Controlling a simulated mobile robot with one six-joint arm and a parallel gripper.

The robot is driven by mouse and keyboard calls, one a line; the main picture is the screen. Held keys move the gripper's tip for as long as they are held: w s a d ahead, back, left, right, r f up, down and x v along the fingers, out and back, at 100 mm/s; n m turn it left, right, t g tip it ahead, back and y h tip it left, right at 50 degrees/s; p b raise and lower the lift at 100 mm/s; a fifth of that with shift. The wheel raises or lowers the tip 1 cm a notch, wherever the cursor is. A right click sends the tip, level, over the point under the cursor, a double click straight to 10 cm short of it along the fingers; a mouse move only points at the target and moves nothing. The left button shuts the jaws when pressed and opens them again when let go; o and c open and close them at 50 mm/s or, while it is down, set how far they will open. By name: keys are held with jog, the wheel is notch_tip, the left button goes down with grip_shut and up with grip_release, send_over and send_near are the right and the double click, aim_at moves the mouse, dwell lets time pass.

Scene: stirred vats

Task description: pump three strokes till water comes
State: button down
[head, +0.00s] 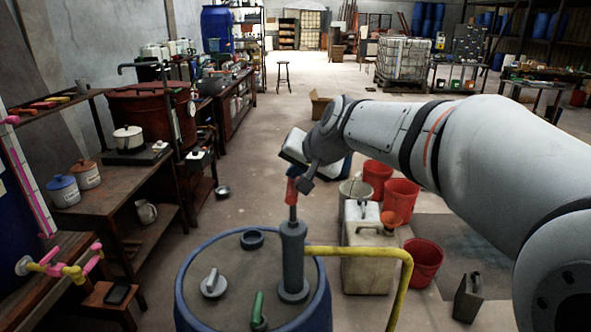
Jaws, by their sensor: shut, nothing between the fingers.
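A hand pump with a grey upright cylinder (292,262) stands on the lid of a blue drum (190,300). Its red handle (292,190) sits on top of a thin rod just above the cylinder. A yellow pipe (365,251) runs right from the cylinder and bends down out of the picture. My gripper (303,184) is at the red handle's upper end, close beside or behind it. It is shut and empty; whether it touches the handle I cannot tell. No water shows; the pipe's outlet is out of view.
The drum lid also bears a grey knob (213,283), a dark ring (251,239) and a green handle (257,308). Red buckets (424,262) and a beige canister (368,262) stand right of the drum. A wooden workbench (95,205) lies left. The aisle floor behind is mostly clear.

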jog(key=shift+r, duration=0.6)
notch_tip(320, 180, up, 6)
jog(key=p, duration=0.4)
jog(key=shift+p, duration=0.35)
jog(key=shift+r, duration=0.1)
dwell(2.0)
notch_tip(320, 180, up, 2)
jog(key=p, duration=0.9)
jog(key=shift+r, duration=0.15)
jog(key=shift+p, duration=0.4)
